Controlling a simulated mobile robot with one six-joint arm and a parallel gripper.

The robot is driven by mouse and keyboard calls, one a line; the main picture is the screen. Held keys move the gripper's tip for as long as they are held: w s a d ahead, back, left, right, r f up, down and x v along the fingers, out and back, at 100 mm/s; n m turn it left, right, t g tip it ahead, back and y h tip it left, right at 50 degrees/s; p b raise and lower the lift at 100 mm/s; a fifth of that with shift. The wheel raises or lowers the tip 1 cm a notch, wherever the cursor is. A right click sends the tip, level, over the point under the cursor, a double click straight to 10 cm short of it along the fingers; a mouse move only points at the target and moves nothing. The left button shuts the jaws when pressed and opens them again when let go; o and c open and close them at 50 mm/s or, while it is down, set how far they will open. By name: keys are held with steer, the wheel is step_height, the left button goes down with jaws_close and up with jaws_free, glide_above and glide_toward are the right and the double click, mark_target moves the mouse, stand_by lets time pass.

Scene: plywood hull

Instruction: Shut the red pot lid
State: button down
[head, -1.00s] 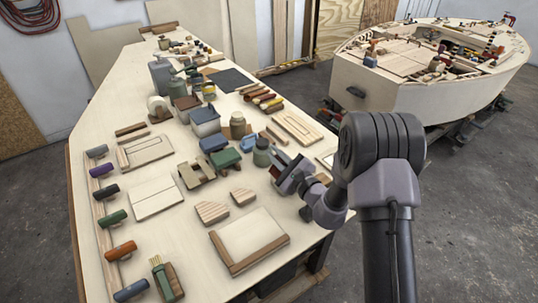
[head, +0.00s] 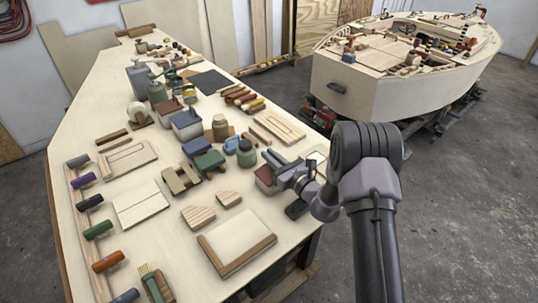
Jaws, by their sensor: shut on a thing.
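The red pot lid (head: 264,174) is a small brownish-red top at the right side of the bench. It looks roughly level over a pale pot body (head: 262,187). Whether it sits fully down on the rim cannot be told at this size. My gripper (head: 275,168) reaches in from the right, right at the lid's edge, and is shut on it. The fingers and wrist hide the lid's right side and part of the pot.
A teal jar (head: 245,153) and a green box (head: 209,163) stand close to the left. Flat wood pieces (head: 198,215) and a framed board (head: 238,243) lie nearer. A wooden boat hull (head: 400,85) stands behind on the right.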

steer(key=shift+f+m, duration=0.25)
steer(key=shift+m, duration=0.05)
steer(key=c, duration=1.5)
jaws_free()
steer(key=shift+a+r, duration=0.1)
steer(key=shift+r, duration=0.15)
steer(key=r+p, duration=0.1)
steer(key=s+r, duration=0.1)
steer(key=r, duration=0.1)
steer(key=shift+r+p, duration=0.3)
steer(key=shift+p, duration=0.1)
steer(key=s, duration=0.5)
steer(key=s+d, duration=0.1)
steer(key=s, duration=0.4)
steer(key=s+d+r, duration=0.1)
steer(key=s, duration=0.4)
